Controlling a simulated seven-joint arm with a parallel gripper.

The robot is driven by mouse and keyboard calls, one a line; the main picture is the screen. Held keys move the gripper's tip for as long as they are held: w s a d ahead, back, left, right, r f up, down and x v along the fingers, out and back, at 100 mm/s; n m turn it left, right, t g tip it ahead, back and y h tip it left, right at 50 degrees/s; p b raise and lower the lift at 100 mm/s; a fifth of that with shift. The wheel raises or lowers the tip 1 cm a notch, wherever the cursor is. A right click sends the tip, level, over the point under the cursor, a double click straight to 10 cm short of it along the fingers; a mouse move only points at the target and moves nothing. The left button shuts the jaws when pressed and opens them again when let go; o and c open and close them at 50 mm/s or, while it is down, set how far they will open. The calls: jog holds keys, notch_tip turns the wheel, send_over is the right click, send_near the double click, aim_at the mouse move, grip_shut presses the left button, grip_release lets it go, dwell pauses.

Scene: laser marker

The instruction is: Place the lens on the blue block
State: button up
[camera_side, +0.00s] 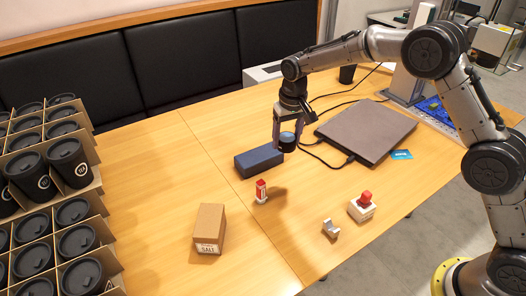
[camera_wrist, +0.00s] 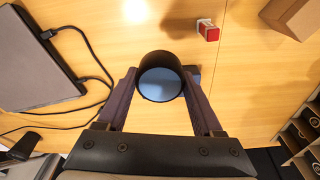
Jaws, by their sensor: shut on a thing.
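My gripper (camera_side: 288,143) points down and is shut on the lens (camera_side: 287,137), a short black cylinder with a blue face. The lens also shows between both fingers in the wrist view (camera_wrist: 160,80), its blue face toward the camera. The dark blue block (camera_side: 257,162) lies flat on the table in the side view, with the lens at its right end. Whether the lens touches the block or hovers there cannot be told. In the wrist view the block is mostly hidden behind the lens and right finger.
A closed laptop (camera_side: 366,130) with black cables lies right of the gripper. A red-and-white tube (camera_side: 261,191), a cardboard box (camera_side: 209,228), a white block with a red top (camera_side: 362,206) and a small grey piece (camera_side: 330,228) stand in front. Crates of black cups (camera_side: 70,165) fill the left.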

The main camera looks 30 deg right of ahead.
jog(key=w+f, duration=0.2)
jog(key=w, duration=0.3)
send_over(263, 158)
jog(key=f, duration=0.3)
jog(key=s+f, duration=0.1)
jog(key=f, duration=0.1)
jog(key=shift+d+f, duration=0.1)
jog(key=shift+f, duration=0.1)
jog(key=shift+w+f, duration=0.25)
jog(key=shift+f, duration=1.55)
jog(key=shift+f, duration=0.1)
jog(key=o, duration=1.5)
jog(key=shift+f, duration=0.1)
